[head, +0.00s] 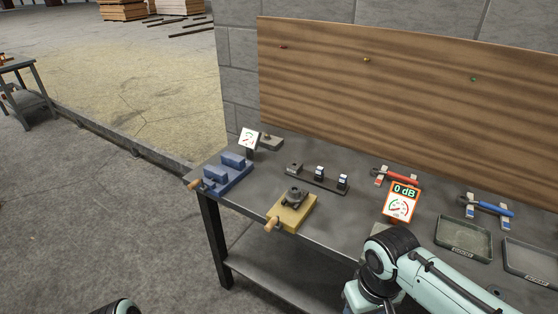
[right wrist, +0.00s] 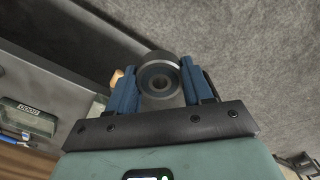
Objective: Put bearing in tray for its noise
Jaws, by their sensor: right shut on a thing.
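My right gripper (right wrist: 160,78) has blue fingers and is shut on a round grey bearing (right wrist: 148,60) with a dark bore, seen in the right wrist view. In the head view my right arm reaches in at the lower right, and its gripper and the bearing are hidden or out of frame. A display reading 0 dB (head: 404,190), with a dial under it, stands on the bench left of two shallow grey trays. One tray (head: 441,243) is nearer, the other (head: 506,262) is cut by the right edge. Their labels are too small to read.
On the bench (head: 345,218) are a blue vise-like fixture (head: 228,178), a yellow block (head: 300,218) with a dark round part, a dark bar (head: 325,183) with small posts, and red (head: 396,176) and blue (head: 488,205) handled tools. A wooden board (head: 400,100) stands behind.

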